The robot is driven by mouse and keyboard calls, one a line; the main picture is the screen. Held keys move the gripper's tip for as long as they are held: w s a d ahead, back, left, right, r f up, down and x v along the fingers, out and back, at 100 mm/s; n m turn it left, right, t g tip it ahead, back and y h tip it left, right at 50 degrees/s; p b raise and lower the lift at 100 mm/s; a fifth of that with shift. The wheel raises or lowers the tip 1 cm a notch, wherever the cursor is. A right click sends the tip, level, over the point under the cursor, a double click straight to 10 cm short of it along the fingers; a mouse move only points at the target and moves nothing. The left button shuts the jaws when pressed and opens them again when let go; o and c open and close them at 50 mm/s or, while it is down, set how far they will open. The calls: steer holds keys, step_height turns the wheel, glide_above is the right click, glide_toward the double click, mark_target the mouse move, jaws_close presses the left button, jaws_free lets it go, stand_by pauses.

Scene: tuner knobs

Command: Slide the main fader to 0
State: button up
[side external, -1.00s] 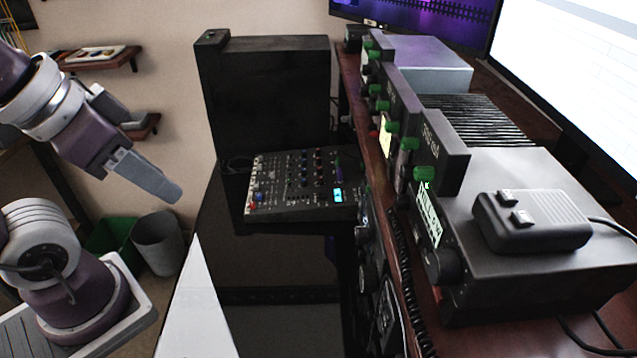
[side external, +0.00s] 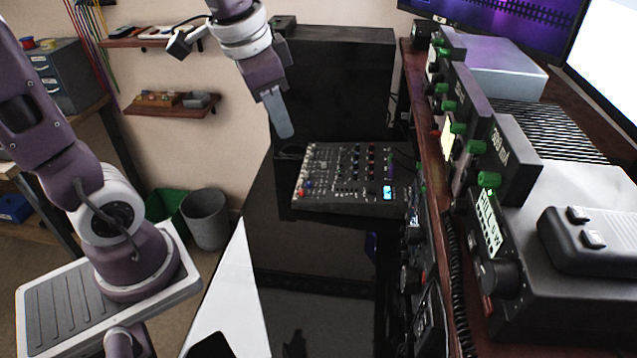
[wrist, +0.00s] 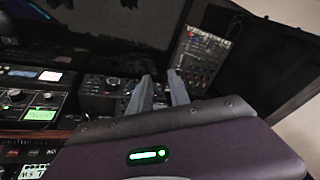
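The black mixer (side external: 345,192) lies on the dark glossy desk in the side external view, with rows of small knobs and a lit blue display. It also shows in the wrist view (wrist: 200,58), beyond and slightly right of the fingertips. The main fader is too small to pick out in either view. My gripper (side external: 286,134) hangs up and left of the mixer in the side external view, fingers pointing down, apart from it. In the wrist view a gap shows between the two fingers of my gripper (wrist: 160,76), with nothing between them.
A large black box (side external: 335,80) stands behind the mixer. Radio units with green knobs (side external: 487,180) line the wooden shelf (side external: 428,150) on the right. A coiled cord (side external: 455,270) hangs in front of it. The desk in front of the mixer (side external: 310,250) is mostly clear.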

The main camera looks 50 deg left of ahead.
steer(key=w+a+f+m+g, duration=0.2)
steer(key=w+a+f+m, duration=0.1)
steer(key=w+a+f, duration=0.6)
steer(key=m+g, duration=0.2)
steer(key=m, duration=0.1)
glide_above(301, 190)
steer(key=shift+h, duration=0.4)
steer(key=f, duration=1.6)
steer(key=shift+d+f, duration=0.15)
steer(key=shift+d, duration=0.05)
step_height(301, 190, down, 8)
steer(key=shift+a+r, duration=0.1)
steer(key=shift+c, duration=0.2)
jaws_close()
